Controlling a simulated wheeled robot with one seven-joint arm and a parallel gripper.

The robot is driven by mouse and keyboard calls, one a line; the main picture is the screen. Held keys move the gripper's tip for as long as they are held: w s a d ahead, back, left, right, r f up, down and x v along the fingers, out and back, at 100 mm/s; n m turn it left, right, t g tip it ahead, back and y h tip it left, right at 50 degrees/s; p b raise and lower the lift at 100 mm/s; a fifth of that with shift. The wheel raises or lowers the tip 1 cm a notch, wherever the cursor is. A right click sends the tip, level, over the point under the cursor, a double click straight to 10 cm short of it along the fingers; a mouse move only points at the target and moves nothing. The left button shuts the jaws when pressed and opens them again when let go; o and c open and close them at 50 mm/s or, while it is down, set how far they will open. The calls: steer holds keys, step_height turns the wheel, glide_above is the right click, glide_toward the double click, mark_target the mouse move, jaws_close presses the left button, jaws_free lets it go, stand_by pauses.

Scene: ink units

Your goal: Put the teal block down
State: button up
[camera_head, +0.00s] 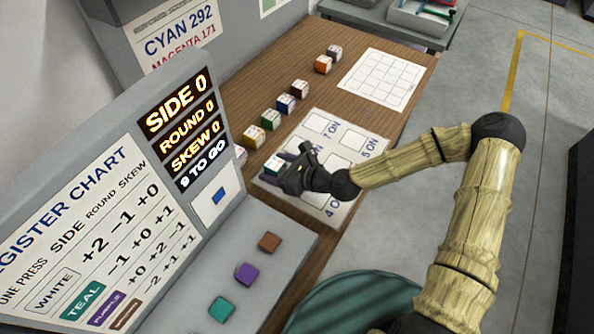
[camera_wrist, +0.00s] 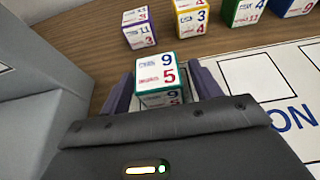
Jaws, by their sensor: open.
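The teal block (camera_head: 274,164), white-faced with teal edges, is at the left side of the white card with square cells (camera_head: 341,123). In the wrist view the teal block (camera_wrist: 160,78) shows a 9 and a 5. My gripper (camera_head: 289,172) is low over the card. In the wrist view my gripper (camera_wrist: 163,84) has its fingers on either side of the block, apart. The block's lower part is hidden behind the gripper body, so I cannot tell exactly how it meets the card.
Several other number blocks, such as a purple-edged one (camera_wrist: 138,28) and a yellow-edged one (camera_wrist: 191,17), stand in a row behind. A grey console with a sign (camera_head: 185,128) and coloured buttons (camera_head: 247,273) stands left. A gridded sheet (camera_head: 382,80) lies clear at the table's far end.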

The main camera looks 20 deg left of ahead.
steer(key=v, duration=1)
steer(key=shift+d, duration=0.2)
steer(key=shift+s+d+r, duration=0.15)
steer(key=shift+s+d, duration=0.05)
steer(key=shift+d, duration=0.15)
